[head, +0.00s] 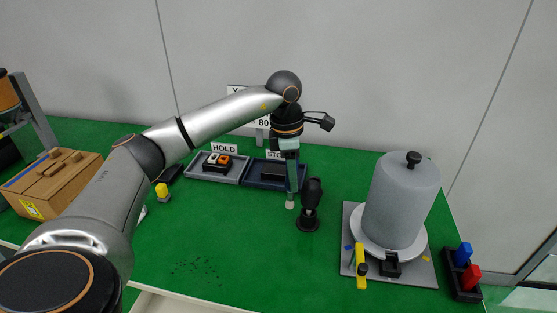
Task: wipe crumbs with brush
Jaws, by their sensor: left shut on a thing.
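My left gripper (289,146) points down over the green table, right of centre. It is shut on a slim grey-green thing with a pale tip, which seems to be the brush (291,180). It hangs roughly upright; I cannot tell whether its tip touches the table. The gripper's fingers are small and partly hidden. Dark crumbs (196,269) lie scattered on the green surface near the front edge, left of and nearer than the brush. My right gripper is not in view.
A black upright tool (311,203) stands just right of the brush. A grey cylinder (402,202) stands on a plate at right. A grey tray (234,174) and dark tray (262,183) lie behind. A wooden box (52,180) is left.

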